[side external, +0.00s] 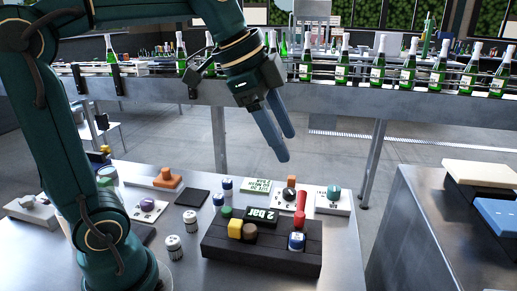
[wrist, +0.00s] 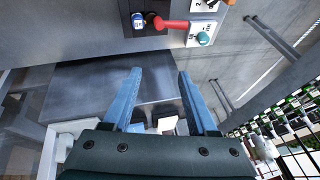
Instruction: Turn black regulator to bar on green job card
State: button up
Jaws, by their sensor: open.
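The black regulator (side external: 287,194) is a dark round knob on a white plate, at the back right of the metal table in the side view. Its edge seems to show at the top of the wrist view (wrist: 203,4). The green job card (side external: 257,186) stands left of it; its print looks upside down and seems to include "2 BAR". A dark display (side external: 262,215) shows "2 bar" in front of the card. My gripper (side external: 283,143) is open and empty, above and behind the regulator, apart from it. Its two blue fingers also show in the wrist view (wrist: 160,74).
A red lever (side external: 300,210) and a teal knob (side external: 333,192) stand close beside the regulator. A black block (side external: 224,245) with coloured pieces is in front. A purple knob (side external: 147,205) and an orange piece (side external: 167,178) stand left. A bottle conveyor (side external: 330,95) runs behind.

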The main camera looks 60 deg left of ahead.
jog(key=shift+o, duration=1.4)
jog(key=n+y, duration=0.2)
jog(key=n, duration=0.8)
send_over(289, 190)
jog(key=s, duration=0.2)
jog(key=shift+g, duration=0.3)
notch_tip(289, 190, down, 19)
jog(key=shift+s+d, duration=0.15)
jog(key=shift+f, duration=0.35)
jog(key=shift+x, duration=2.2)
jog(key=shift+c, duration=0.3)
